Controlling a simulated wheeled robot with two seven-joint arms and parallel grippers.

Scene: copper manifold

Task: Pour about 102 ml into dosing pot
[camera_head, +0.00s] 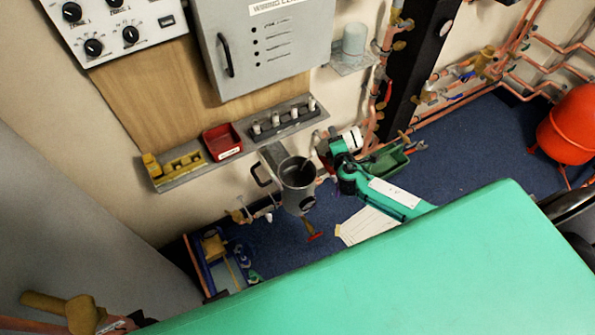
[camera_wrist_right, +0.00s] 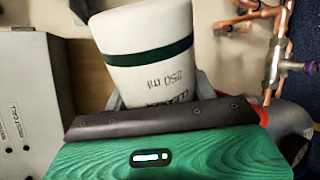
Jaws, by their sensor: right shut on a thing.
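A grey metal pot with an open, dark top (camera_head: 298,178), apparently the dosing pot, stands out from the wall in the head view, a dark handle at its left. My right gripper (camera_head: 334,147) is shut on a white beaker (camera_head: 351,138), just right of and above the pot in the picture. In the right wrist view the beaker (camera_wrist_right: 150,65) shows a dark green band and an upside-down "250 ml" mark, between the jaws. I cannot see its liquid level or what is in the pot. My left gripper is not in view.
Above the pot, a wall shelf holds a red tray (camera_head: 222,141), a rack of white-topped pieces (camera_head: 284,118) and yellow parts (camera_head: 181,163). A pale cup (camera_head: 354,39) stands on a small shelf. A green tray (camera_head: 386,160) and papers (camera_head: 368,225) lie lower right. Copper pipes line the wall.

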